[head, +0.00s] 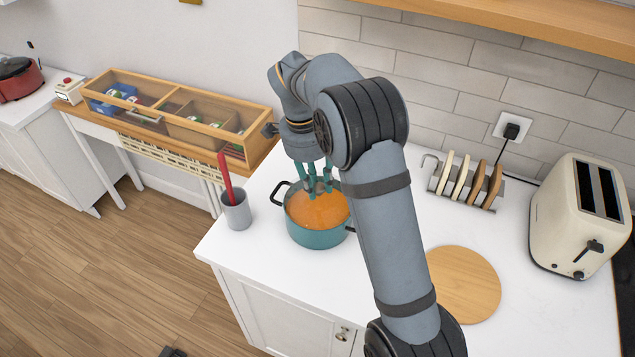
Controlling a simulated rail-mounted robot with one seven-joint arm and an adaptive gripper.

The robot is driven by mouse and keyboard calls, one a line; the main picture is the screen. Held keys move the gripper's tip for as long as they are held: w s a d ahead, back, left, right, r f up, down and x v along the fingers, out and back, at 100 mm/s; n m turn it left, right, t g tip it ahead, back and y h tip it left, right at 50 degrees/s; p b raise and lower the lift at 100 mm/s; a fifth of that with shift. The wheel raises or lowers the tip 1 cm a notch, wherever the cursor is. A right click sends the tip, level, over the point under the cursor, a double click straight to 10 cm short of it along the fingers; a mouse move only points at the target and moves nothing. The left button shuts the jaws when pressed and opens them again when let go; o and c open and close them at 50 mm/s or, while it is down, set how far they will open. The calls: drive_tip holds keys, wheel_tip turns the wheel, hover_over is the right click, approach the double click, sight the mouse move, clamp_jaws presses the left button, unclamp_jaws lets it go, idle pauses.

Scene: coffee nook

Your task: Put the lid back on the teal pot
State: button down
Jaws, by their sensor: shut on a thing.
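The teal pot (318,239) stands on the white counter, with a dark handle on each side. A round orange surface, which looks like the lid (318,213), covers most of the pot's top. I cannot tell whether it rests fully on the rim or sits slightly above it. My gripper (319,190) points down over the pot, with its teal fingers shut at the upper middle of the lid. The knob between the fingers is hidden. My arm covers part of the pot's right side.
A grey cup (236,214) with a red utensil stands left of the pot. A round wooden board (463,284) lies to the right. A wooden case (180,112) sits behind left.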

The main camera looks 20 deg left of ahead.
idle(0.3)
drive_tip(key=c, duration=1.4)
unclamp_jaws()
drive_tip(key=shift+c, duration=0.2)
drive_tip(key=shift+o, duration=0.4)
drive_tip(key=o, duration=0.4)
drive_tip(key=shift+o, duration=0.4)
drive_tip(key=shift+r, duration=0.1)
drive_tip(key=shift+r+p, duration=2.85)
drive_tip(key=shift+r, duration=0.6)
drive_tip(key=c, duration=0.3)
